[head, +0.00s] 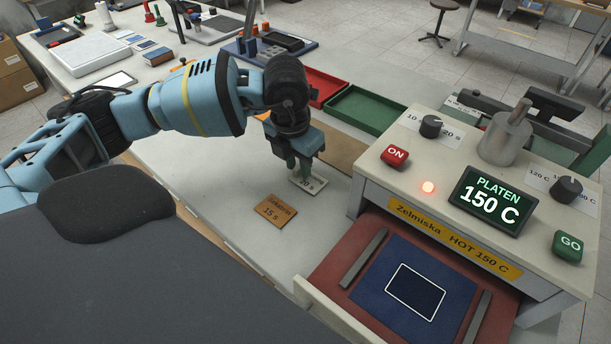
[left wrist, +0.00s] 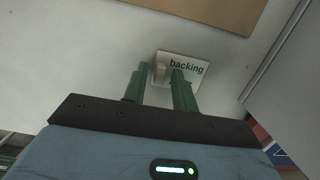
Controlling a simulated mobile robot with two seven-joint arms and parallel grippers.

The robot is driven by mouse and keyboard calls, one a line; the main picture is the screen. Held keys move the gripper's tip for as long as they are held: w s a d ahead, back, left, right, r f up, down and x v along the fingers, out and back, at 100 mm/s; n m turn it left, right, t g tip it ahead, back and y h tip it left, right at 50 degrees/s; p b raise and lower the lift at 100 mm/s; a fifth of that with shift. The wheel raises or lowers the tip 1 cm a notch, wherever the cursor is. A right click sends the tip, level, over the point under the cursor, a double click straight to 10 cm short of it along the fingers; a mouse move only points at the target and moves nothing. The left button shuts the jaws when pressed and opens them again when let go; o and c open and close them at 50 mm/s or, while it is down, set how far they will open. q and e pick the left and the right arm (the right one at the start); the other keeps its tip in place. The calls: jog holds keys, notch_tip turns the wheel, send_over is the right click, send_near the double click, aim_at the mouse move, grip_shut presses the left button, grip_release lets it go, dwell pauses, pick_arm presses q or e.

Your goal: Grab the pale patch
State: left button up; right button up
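A pale patch (head: 308,184), a white card with dark print, lies on the light table top and is partly hidden by my left gripper in the head view. In the left wrist view the pale patch (left wrist: 190,68) reads "backing" and has a small grey-beige raised piece on its left part. My left gripper (head: 303,177) points down right over it. Its two green fingers (left wrist: 158,75) stand apart with the raised piece showing between their tips; I cannot tell whether they touch it. My right gripper is not in view.
A tan patch (head: 276,211) marked "15 s" lies just in front. The heat press (head: 468,180) reads "PLATEN 150 C", with a drawer holding a blue cloth (head: 418,283) pulled out. Red (head: 325,84) and green (head: 367,109) trays stand behind. A brown board (head: 336,150) lies beyond the gripper.

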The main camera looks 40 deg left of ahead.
aim_at(298, 167)
pick_arm(q)
grip_shut()
jog(key=shift+r, duration=0.1)
jog(key=shift+r, duration=0.55)
notch_tip(298, 167, up, 2)
jog(key=shift+r, duration=0.15)
jog(key=s+d, duration=0.1)
jog(key=s, duration=0.4)
jog(key=s+d+r, duration=0.1)
jog(key=s, duration=0.4)
jog(key=s+d, duration=0.2)
jog(key=s, duration=0.3)
jog(key=shift+s+r, duration=0.2)
jog(key=shift+s, duration=0.05)
